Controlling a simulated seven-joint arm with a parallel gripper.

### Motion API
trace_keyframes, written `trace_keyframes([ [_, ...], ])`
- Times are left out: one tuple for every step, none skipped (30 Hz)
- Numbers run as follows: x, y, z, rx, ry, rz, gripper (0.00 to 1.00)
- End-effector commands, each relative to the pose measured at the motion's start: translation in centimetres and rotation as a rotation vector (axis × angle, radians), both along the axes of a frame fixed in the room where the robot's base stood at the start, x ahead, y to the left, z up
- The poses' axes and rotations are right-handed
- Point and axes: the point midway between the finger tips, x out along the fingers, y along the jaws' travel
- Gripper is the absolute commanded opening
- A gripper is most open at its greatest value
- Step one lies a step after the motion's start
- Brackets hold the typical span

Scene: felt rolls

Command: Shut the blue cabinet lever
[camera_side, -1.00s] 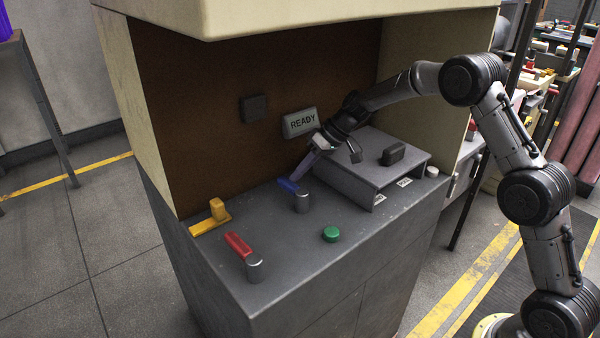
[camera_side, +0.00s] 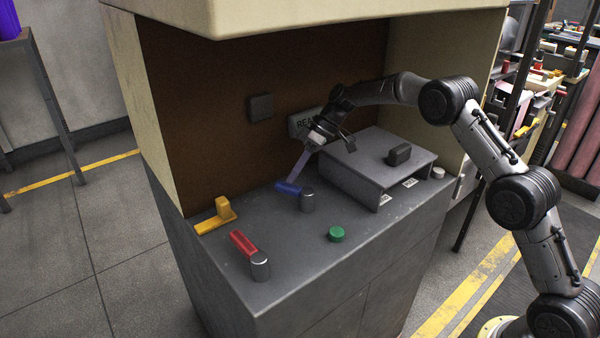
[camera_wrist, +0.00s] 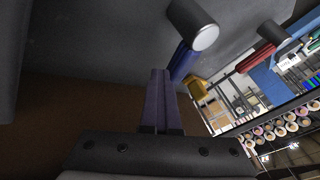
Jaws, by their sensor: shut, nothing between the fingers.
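The blue lever (camera_side: 287,188) lies on the grey cabinet top, pointing left and back from its silver-capped post (camera_side: 308,202). In the wrist view the blue lever (camera_wrist: 182,63) runs from its dark post (camera_wrist: 190,25) toward my fingers. My gripper (camera_side: 294,184) is shut and empty, slanting down with its fingertips right at the lever's back side. In the wrist view the closed fingers of my gripper (camera_wrist: 160,72) are just left of the lever. I cannot tell whether they touch it.
A red lever (camera_side: 242,242) is at the front left, a yellow handle (camera_side: 222,210) behind it. A green button (camera_side: 336,234) is in front. A grey box-like shelf (camera_side: 378,165) stands right of the blue lever. A READY sign (camera_side: 303,124) is behind my gripper.

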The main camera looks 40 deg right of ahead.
Motion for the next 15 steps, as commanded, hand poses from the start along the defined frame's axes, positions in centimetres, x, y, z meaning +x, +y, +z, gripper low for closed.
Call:
trace_keyframes([
  [0.1, 0.4, -0.2, 0.001, 0.003, 0.047, 0.0],
  [0.1, 0.6, -0.2, 0.0, 0.003, 0.076, 0.0],
  [0.1, 0.8, -0.2, 0.001, 0.003, 0.112, 0.0],
  [0.1, 1.0, -0.2, 0.0, 0.002, 0.139, 0.0],
  [0.1, 1.2, -0.2, 0.0, 0.002, 0.166, 0.0],
  [0.1, 1.4, -0.2, -0.001, 0.002, 0.201, 0.0],
  [0.1, 1.6, -0.2, 0.0, 0.004, 0.226, 0.0],
  [0.1, 1.8, -0.2, 0.001, 0.003, 0.249, 0.0],
  [0.0, 1.9, -0.1, 0.001, 0.003, 0.263, 0.0],
  [-0.1, 2.1, -0.1, 0.001, 0.002, 0.259, 0.0],
  [-0.1, 2.2, 0.0, 0.001, 0.003, 0.258, 0.0],
  [-0.1, 2.3, 0.0, 0.001, 0.002, 0.256, 0.0],
  [-0.2, 2.5, 0.0, 0.001, 0.002, 0.256, 0.0],
  [-0.2, 2.6, 0.0, 0.002, 0.002, 0.255, 0.0],
  [-0.2, 2.7, 0.0, 0.002, 0.003, 0.254, 0.0],
])
